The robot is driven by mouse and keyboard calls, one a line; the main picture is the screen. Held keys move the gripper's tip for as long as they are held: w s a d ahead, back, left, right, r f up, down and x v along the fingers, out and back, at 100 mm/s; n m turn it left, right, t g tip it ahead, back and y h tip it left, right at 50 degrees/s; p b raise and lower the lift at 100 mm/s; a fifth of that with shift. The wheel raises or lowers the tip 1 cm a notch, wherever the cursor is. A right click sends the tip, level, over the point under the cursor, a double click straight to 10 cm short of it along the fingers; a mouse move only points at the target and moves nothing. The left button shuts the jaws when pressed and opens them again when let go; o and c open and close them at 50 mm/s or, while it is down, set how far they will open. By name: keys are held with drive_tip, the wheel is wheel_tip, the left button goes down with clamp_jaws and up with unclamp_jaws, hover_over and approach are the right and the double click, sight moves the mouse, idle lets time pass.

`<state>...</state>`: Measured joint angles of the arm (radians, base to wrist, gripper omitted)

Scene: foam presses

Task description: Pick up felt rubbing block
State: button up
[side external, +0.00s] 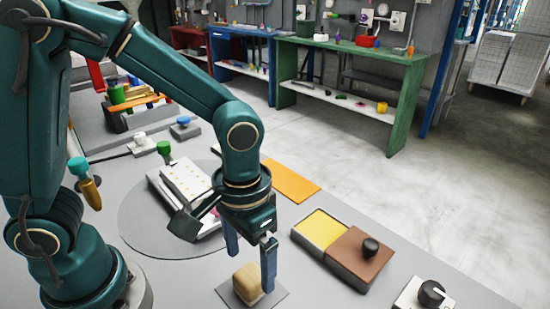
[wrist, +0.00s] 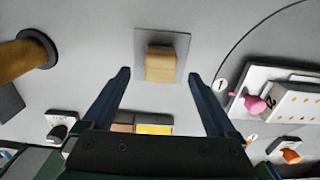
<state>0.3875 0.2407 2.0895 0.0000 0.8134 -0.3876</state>
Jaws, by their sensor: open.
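The felt rubbing block appears as a tan block with a rounded top (side external: 247,282), resting on a square grey pad (side external: 272,297) near the front of the table. In the wrist view the block (wrist: 160,64) sits between the line of my two fingers, a little beyond their tips. My gripper (side external: 250,271) is open and points down. In the side view one finger is behind the block and the other overlaps its right edge. In the wrist view my gripper (wrist: 159,75) shows nothing between its fingers, and I cannot tell if either finger touches the block.
A case with a yellow pad (side external: 320,229) and a brown part with a black knob (side external: 370,246) lies to the right. A black dial (side external: 431,293) is at the front right. A white panel (side external: 187,182) sits on a round plate (side external: 138,225) behind. An orange mat (side external: 291,182) lies further back.

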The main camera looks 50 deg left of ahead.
sight(251, 275)
drive_tip(key=shift+f, duration=2.3)
drive_tip(key=c, duration=1.5)
drive_tip(key=shift+o, duration=0.2)
drive_tip(key=shift+r, duration=0.1)
drive_tip(key=shift+r, duration=0.45)
wheel_tip(251, 275, up, 3)
drive_tip(key=shift+w+r, duration=0.1)
drive_tip(key=shift+r, duration=0.1)
drive_tip(key=a+r, duration=0.6)
drive_tip(key=a, duration=0.5)
drive_tip(key=shift+a+r, duration=0.3)
drive_tip(key=shift+a, duration=0.05)
